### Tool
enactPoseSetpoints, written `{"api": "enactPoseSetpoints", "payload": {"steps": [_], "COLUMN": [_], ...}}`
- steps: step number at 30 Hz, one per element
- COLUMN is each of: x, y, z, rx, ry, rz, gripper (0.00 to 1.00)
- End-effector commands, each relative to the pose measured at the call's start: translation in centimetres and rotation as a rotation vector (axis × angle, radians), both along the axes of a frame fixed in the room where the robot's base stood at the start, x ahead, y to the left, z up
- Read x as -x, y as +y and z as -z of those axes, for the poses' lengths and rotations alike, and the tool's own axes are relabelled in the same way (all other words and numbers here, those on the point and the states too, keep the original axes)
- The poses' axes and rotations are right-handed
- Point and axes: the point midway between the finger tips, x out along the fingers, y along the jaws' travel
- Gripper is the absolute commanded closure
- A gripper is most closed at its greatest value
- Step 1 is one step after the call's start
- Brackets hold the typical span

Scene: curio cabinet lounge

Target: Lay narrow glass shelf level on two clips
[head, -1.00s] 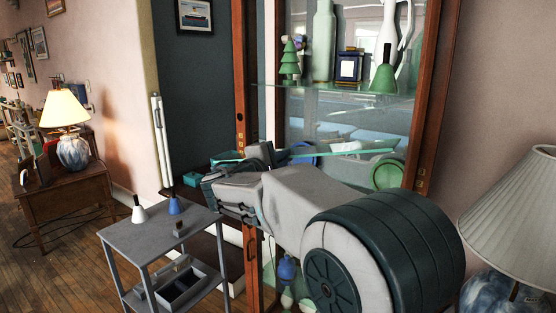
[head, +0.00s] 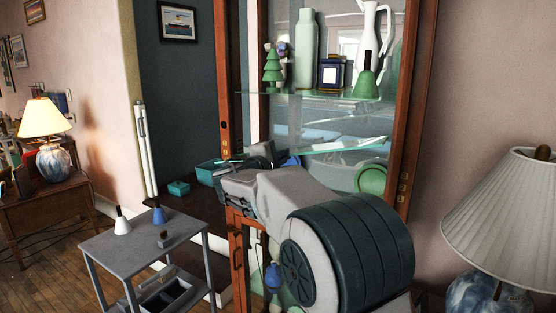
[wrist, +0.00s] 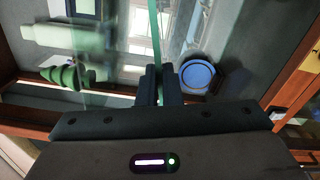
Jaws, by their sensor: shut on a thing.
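The narrow glass shelf (head: 350,146) is a clear pane with a green edge. In the head view it reaches rightward inside the cabinet, below a fixed glass shelf (head: 330,99), and its right end looks slightly higher in the picture. My gripper (wrist: 160,72) is shut on the pane, whose green edge (wrist: 155,35) runs away between the fingers in the wrist view. Small brass fittings (head: 403,190) show on the right cabinet post. I cannot make out the two clips or any contact with them.
The fixed shelf bears a green tree figure (head: 273,68), a pale bottle (head: 305,50), a small frame (head: 332,72), a green bell (head: 366,82) and a white jug (head: 374,30). A green plate (head: 371,178) stands below right. A grey cart (head: 185,235) stands left.

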Motion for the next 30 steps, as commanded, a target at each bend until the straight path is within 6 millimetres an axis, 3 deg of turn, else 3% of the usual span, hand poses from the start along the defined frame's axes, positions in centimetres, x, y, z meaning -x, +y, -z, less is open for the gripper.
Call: {"api": "enactPoseSetpoints", "payload": {"steps": [30], "x": [-5.9], "y": [-4.8], "z": [-0.3], "rx": [0.001], "ry": [-0.003], "rz": [0.001], "gripper": [1.0]}}
